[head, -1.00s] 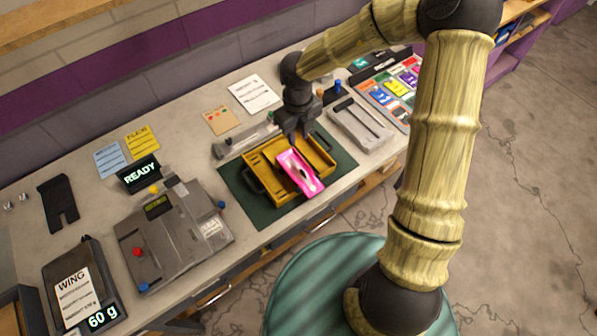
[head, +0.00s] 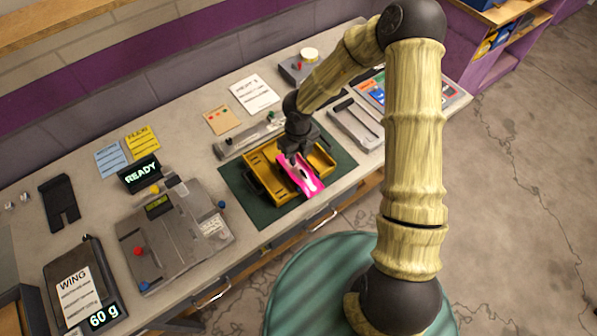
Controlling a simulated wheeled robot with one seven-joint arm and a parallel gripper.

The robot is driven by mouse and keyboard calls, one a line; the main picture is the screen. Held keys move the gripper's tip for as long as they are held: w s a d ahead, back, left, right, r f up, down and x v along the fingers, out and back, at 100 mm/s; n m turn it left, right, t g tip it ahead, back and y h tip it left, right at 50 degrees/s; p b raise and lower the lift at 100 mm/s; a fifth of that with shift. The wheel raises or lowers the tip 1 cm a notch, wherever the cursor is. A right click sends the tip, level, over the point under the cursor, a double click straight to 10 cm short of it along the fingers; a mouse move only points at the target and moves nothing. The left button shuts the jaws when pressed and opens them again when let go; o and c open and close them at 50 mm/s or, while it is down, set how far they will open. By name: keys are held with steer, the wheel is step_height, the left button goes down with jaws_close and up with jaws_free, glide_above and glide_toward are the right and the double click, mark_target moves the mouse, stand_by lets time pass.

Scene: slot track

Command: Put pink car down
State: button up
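The pink car (head: 302,177), long with white and dark marks, is in the head view at the right front part of the yellow tray (head: 262,179). It lies slanted, and its front end reaches over the tray's front edge. My gripper (head: 295,157) points down at the car's back end, and its fingers overlap that end in the picture. The fingertips are too small and dark to tell whether they grip the car. I cannot tell whether the car rests on the tray or hangs just above it.
The tray stands on a green mat (head: 262,213). A grey device (head: 160,235) is to the left, beside a READY display (head: 139,174). A scale (head: 80,290) reading 60 g is at the far left. A grey slotted block (head: 355,124) is right of the mat.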

mark_target(298, 167)
step_height(298, 167, down, 5)
steer(key=shift+f+p, duration=0.1)
steer(key=shift+p, duration=0.35)
steer(key=shift+s, duration=0.1)
steer(key=shift+s, duration=0.15)
jaws_close()
